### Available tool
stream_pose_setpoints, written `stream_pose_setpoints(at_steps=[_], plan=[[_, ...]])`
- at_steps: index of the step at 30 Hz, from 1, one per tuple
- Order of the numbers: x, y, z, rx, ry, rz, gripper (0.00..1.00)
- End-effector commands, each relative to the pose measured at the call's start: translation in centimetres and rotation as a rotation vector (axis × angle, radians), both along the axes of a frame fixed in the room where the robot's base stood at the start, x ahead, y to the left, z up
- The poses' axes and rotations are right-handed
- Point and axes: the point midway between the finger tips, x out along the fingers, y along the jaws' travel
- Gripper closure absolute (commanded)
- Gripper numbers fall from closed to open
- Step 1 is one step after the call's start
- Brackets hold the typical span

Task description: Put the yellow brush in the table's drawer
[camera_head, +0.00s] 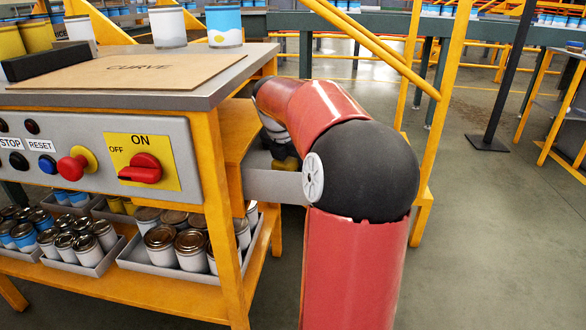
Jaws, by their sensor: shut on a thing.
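The table's drawer (268,187) is a grey box pulled out from the right side of the orange-framed table, and my arm hides its right part. My red arm reaches past the table's corner and bends back down over the drawer. My gripper (284,153) shows only as a small dark part above the drawer opening, partly behind my arm. It is shut on the yellow brush (287,164), of which only a small dull yellow bit shows at the drawer's rim. I cannot tell whether the brush touches the drawer's floor.
The grey tabletop (255,62) carries a brown board (135,70) marked CURVE, a black block (45,60) and paint cans. A control panel (95,150) with a red switch faces me. Cans in trays fill the lower shelf. A yellow railing (443,90) stands behind my arm; the floor (490,250) at right is clear.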

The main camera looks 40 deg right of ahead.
Motion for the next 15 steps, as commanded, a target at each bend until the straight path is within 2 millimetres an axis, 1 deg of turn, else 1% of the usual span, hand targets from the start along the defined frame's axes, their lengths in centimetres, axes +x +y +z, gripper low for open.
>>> stream_pose_setpoints(at_steps=[1, 2, 8, 12, 13, 15], plan=[[-0.01, 0.01, -0.67, 0.000, 0.000, 0.000, 0.79], [0.01, 0.02, -0.75, 0.000, -0.001, 0.000, 0.79], [0.03, 0.03, -0.64, 0.000, -0.002, 0.001, 0.79], [0.03, 0.04, -0.95, 0.000, -0.001, 0.000, 0.79], [0.02, 0.03, -0.95, 0.000, -0.001, 0.000, 0.52], [0.02, 0.02, -0.94, 0.000, -0.001, -0.001, 0.43]])
